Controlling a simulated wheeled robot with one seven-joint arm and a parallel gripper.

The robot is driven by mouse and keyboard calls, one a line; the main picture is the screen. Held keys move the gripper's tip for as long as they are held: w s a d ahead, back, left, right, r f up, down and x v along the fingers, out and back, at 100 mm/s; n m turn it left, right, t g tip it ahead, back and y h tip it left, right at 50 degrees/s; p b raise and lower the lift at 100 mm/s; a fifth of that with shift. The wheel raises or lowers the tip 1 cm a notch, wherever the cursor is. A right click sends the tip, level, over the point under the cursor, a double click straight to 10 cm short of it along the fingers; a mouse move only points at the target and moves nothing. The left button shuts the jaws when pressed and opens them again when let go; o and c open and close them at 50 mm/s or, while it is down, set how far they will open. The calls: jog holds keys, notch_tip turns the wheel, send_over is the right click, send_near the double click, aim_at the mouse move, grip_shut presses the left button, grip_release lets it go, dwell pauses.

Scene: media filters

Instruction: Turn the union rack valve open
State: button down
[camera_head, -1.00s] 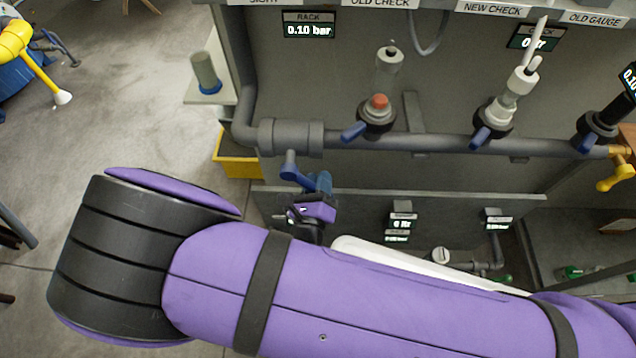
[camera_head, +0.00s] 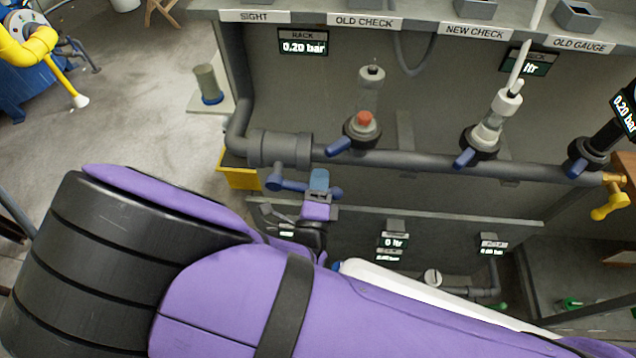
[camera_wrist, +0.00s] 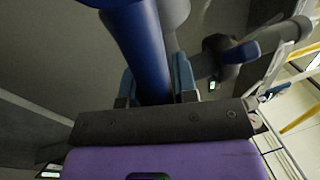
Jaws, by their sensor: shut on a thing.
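The union rack valve (camera_head: 278,149) is a thick grey fitting at the left end of the horizontal grey pipe. Its blue lever handle (camera_head: 291,186) hangs just below the fitting and points to the right, nearly along the pipe. My gripper (camera_head: 319,188) is at the right part of this lever, with its blue fingers around it. In the wrist view the blue lever (camera_wrist: 138,45) runs down between the two blue fingers of my gripper (camera_wrist: 155,85), which are shut on it. The rack display (camera_head: 303,43) reads 0.20 bar.
A sight tube with a red float (camera_head: 365,120) and a clear check unit (camera_head: 490,130) stand on the pipe, each with a blue lever. A yellow tap (camera_head: 611,206) is at the pipe's right end. A grey panel (camera_head: 440,225) lies below the pipe.

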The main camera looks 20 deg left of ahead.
jog(key=shift+r+n, duration=0.15)
jog(key=shift+n, duration=0.15)
jog(key=c, duration=0.9)
grip_release()
jog(key=shift+s, duration=0.1)
